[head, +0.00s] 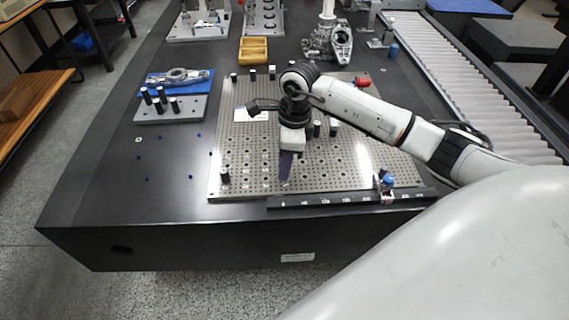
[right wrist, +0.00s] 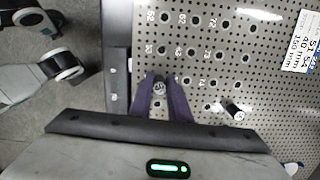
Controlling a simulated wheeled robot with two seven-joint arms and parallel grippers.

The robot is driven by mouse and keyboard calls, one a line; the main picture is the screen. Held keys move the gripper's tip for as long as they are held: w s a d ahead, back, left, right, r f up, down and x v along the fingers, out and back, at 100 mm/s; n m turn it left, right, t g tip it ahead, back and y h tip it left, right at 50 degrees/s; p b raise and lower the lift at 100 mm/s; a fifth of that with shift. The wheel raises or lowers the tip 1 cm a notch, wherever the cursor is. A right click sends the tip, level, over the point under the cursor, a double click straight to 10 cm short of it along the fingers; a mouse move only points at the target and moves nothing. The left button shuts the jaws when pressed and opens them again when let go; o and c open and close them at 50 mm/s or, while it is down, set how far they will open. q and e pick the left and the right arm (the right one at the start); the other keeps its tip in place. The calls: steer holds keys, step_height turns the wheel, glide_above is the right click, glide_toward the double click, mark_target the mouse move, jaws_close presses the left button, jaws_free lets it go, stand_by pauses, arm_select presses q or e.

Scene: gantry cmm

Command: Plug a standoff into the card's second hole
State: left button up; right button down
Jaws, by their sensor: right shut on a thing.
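My right gripper (head: 286,181) points straight down over the front part of the perforated plate (head: 345,175). In the right wrist view its two purple fingers (right wrist: 161,92) are shut on a standoff (right wrist: 159,88), seen end-on as a small round grey top. Whether its lower end is in a hole is hidden. The white card (head: 250,115) lies on the plate behind the gripper. Numbered larger holes surround the fingers. My left gripper is not in view.
Other standoffs (head: 317,129) stand behind the gripper. A grey rack (head: 170,108) holds several more. A dark scale bar (head: 340,199) runs along the front edge.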

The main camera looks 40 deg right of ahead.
mark_target(290, 178)
steer(key=shift+f+b, duration=0.4)
steer(key=shift+f, duration=0.15)
steer(key=c, duration=1.6)
jaws_free()
steer(key=r, duration=0.7)
steer(key=d+r, duration=0.1)
steer(key=r, duration=0.2)
steer(key=shift+s+r, duration=0.15)
steer(key=shift+s, duration=0.2)
